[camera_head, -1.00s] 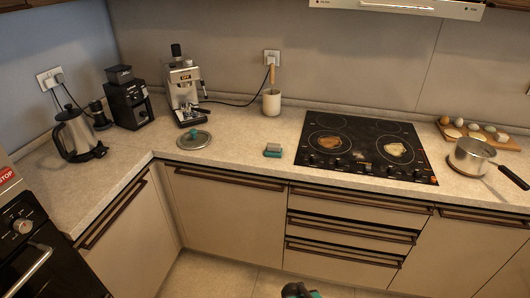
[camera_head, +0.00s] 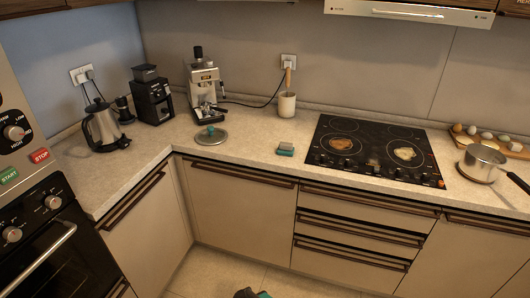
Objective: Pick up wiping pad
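The wiping pad (camera_head: 286,149), a small block with a grey top and a teal lower part, lies on the counter just left of the black cooktop. Nothing touches it. Only a small dark and teal piece of my arm shows at the bottom edge, well below the counter front and far from the pad. The fingers of my gripper do not show.
The cooktop (camera_head: 375,150) holds two food pieces. A glass lid (camera_head: 211,136), coffee machine (camera_head: 203,85), utensil pot (camera_head: 287,105), grinder (camera_head: 152,98) and kettle (camera_head: 103,127) stand left; a saucepan (camera_head: 482,163) is right. Counter around the pad is clear.

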